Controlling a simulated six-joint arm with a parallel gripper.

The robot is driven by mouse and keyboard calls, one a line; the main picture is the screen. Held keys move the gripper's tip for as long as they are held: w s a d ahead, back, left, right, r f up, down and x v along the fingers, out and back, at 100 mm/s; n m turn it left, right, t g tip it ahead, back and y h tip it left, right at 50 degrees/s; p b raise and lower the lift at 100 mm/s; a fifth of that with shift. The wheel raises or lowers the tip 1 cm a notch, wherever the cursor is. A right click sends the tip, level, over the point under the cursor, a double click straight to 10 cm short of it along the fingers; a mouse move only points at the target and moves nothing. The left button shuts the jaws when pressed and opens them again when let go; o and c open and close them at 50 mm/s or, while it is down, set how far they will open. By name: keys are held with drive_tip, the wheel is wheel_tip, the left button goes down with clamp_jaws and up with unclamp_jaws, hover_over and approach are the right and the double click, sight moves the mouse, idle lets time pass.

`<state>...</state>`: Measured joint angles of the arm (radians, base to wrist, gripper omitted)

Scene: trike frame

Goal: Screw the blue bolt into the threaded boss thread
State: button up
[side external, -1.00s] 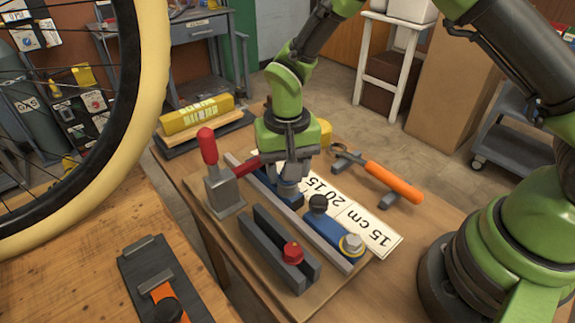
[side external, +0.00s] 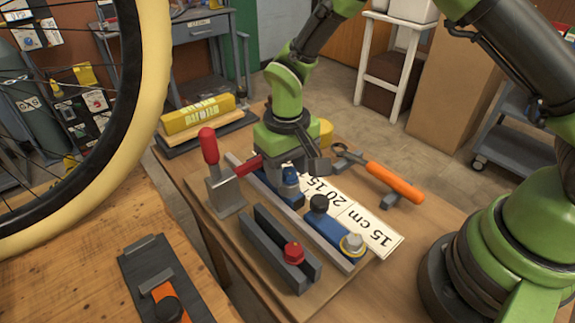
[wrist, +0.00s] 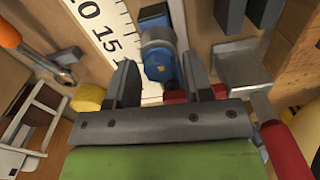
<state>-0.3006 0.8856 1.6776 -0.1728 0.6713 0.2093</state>
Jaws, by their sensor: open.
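The blue bolt (side external: 290,178) stands upright at the far end of the blue fixture bar, just under my gripper (side external: 298,165). In the wrist view the blue head (wrist: 159,66) with a small yellow mark shows between the fingers of my gripper (wrist: 164,80). The fingers are spread on both sides of the head, with gaps visible. The threaded boss under the bolt is mostly hidden, so I cannot tell how deep the bolt sits.
A red-handled toggle clamp (side external: 209,148) stands close left of my gripper. A black knob (side external: 319,204), a silver hex bolt (side external: 352,243) and a grey channel with a red bolt (side external: 293,253) lie nearer. An orange-handled tool (side external: 392,182) is at right.

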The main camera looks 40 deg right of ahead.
drive_tip(key=shift+n, duration=0.5)
drive_tip(key=c, duration=0.5)
drive_tip(key=shift+m, duration=0.9)
drive_tip(key=shift+m, duration=0.8)
drive_tip(key=shift+d+m, duration=0.1)
drive_tip(key=shift+m, duration=0.8)
